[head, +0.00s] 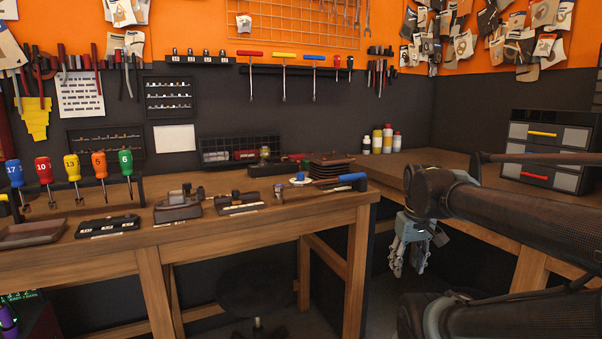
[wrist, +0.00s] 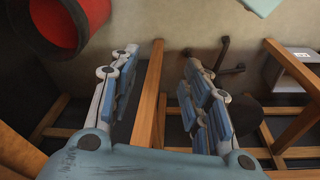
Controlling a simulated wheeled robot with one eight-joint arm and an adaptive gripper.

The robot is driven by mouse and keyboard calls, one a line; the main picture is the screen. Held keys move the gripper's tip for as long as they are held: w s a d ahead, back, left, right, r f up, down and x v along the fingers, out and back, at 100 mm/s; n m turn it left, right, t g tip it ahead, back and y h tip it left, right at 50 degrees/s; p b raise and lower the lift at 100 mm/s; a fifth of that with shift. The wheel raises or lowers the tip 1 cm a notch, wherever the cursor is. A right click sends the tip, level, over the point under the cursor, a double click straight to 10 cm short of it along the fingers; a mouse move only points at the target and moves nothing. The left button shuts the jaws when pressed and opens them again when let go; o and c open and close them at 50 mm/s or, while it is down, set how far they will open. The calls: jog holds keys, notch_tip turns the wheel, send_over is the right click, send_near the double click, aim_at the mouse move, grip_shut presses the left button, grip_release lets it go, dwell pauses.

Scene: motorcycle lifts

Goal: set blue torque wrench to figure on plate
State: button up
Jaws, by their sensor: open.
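A tool with a blue grip, looking like the blue torque wrench (head: 352,178), lies at the right end of the wooden bench, its shaft pointing left. Its scale is too small to read. Small plates with white labels show along the bench front, one on a black block (head: 107,226) and one on a tray (head: 238,204); I cannot read their figures. My gripper (head: 409,262) hangs open and empty to the right of the bench end, below the bench top and apart from the wrench.
Numbered screwdrivers (head: 73,172) stand in a rack at the left. A second bench (head: 480,160) on the right carries a drawer box (head: 548,150) and bottles (head: 382,140). A stool (head: 256,300) stands under the bench. A red-lined bin (wrist: 68,20) shows in the wrist view.

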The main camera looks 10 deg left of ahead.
jog(key=w+a+r+n, duration=0.3)
jog(key=w+r+n, duration=0.1)
jog(key=r, duration=0.3)
jog(key=w+a+r+n, duration=0.3)
jog(key=w+a+r, duration=0.1)
jog(key=r, duration=0.3)
notch_tip(320, 180, up, 24)
jog(key=n+g, duration=0.2)
jog(key=n, duration=1.4)
send_over(300, 173)
notch_tip(300, 173, down, 18)
jog(key=shift+w+r, duration=0.15)
jog(key=shift+c, duration=0.3)
grip_shut()
